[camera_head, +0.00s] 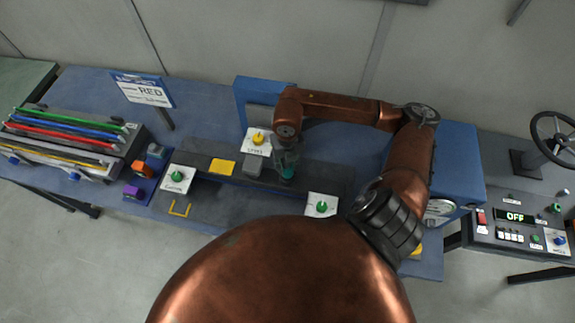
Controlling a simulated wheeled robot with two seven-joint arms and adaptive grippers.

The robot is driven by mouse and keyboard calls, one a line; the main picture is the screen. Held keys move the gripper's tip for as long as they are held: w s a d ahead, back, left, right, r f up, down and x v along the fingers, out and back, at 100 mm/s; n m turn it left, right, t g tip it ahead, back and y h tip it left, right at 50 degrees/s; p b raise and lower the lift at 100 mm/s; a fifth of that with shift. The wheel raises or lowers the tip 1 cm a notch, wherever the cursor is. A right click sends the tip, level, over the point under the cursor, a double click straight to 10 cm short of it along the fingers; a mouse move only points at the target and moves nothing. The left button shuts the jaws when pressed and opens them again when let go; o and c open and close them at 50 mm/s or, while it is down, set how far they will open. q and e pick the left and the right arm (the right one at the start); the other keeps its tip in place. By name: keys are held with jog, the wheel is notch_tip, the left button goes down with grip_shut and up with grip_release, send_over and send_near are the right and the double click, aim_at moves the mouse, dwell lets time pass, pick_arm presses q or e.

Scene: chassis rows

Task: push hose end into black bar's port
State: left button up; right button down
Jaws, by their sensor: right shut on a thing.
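The black bar (322,180) lies lengthwise on the blue table, with a yellow patch (222,166) and a grey block (253,165) along it. My right gripper (287,172) points down at the middle of the bar, just right of the grey block. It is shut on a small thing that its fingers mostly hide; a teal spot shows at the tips. I cannot make out the hose end or the port, nor whether they touch. My left gripper is not in view.
A rack (65,140) with green, blue, red and yellow hoses stands at left, near a sign (142,90) reading RED. White plates with green knobs (177,176) flank the bar. A blue box (262,92) stands behind it. A control panel (515,225) reads OFF at right.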

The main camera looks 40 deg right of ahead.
jog(key=shift+f, duration=0.25)
jog(key=shift+f+b, duration=0.7)
jog(key=shift+b, duration=0.15)
jog(key=shift+f, duration=0.1)
jog(key=c, duration=1.4)
grip_release()
jog(key=shift+c, duration=0.2)
notch_tip(320, 180, up, 12)
